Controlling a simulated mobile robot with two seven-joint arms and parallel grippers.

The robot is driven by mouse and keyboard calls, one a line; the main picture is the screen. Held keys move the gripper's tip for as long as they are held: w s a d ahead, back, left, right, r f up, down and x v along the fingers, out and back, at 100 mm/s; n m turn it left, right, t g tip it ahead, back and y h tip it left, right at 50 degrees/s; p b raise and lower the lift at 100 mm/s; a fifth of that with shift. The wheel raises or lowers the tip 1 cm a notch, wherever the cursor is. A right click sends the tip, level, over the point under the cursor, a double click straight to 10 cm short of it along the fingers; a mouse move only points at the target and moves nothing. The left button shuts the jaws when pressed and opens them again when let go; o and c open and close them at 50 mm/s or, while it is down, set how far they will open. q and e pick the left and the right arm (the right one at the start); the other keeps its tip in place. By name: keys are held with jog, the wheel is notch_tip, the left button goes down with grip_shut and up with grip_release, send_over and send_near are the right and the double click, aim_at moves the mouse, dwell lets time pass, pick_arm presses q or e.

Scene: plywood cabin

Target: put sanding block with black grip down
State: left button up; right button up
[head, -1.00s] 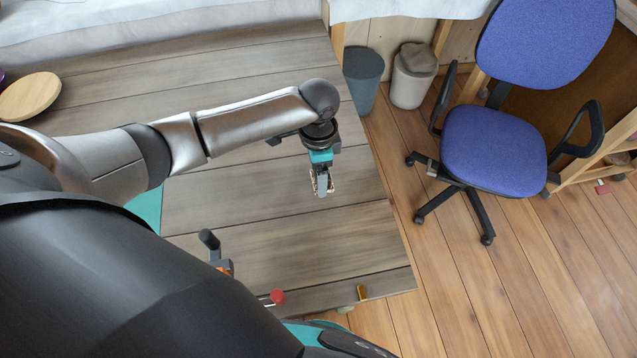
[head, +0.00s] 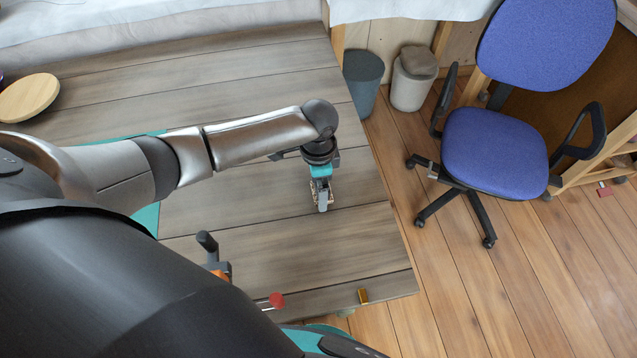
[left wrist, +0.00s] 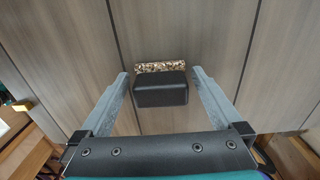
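The sanding block with black grip (left wrist: 160,90) lies between the fingers of my left gripper (left wrist: 160,74) in the left wrist view. Its speckled tan edge shows beyond the black grip. Narrow gaps show between the block and both fingers, so the gripper looks open around it. In the head view my left gripper (head: 322,205) points down over the right part of the grey plank table (head: 260,190), and the fingers partly hide the block. Whether the block's underside touches the table is hard to see. My right gripper is not in view.
A black-handled tool (head: 208,242), a red knob-like item (head: 277,300) and a small yellow-brown item (head: 363,296) are near the table's front edge. A round wooden board (head: 28,97) lies far left. Bare tabletop surrounds the gripper. A blue chair (head: 490,150) stands right.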

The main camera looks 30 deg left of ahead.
pick_arm(q)
jog(key=shift+r, duration=0.1)
notch_tip(320, 180, up, 11)
jog(key=p, duration=0.2)
jog(key=shift+a+r+p, duration=0.1)
jog(key=shift+r+p, duration=0.05)
jog(key=shift+p, duration=0.25)
jog(key=shift+r, duration=0.45)
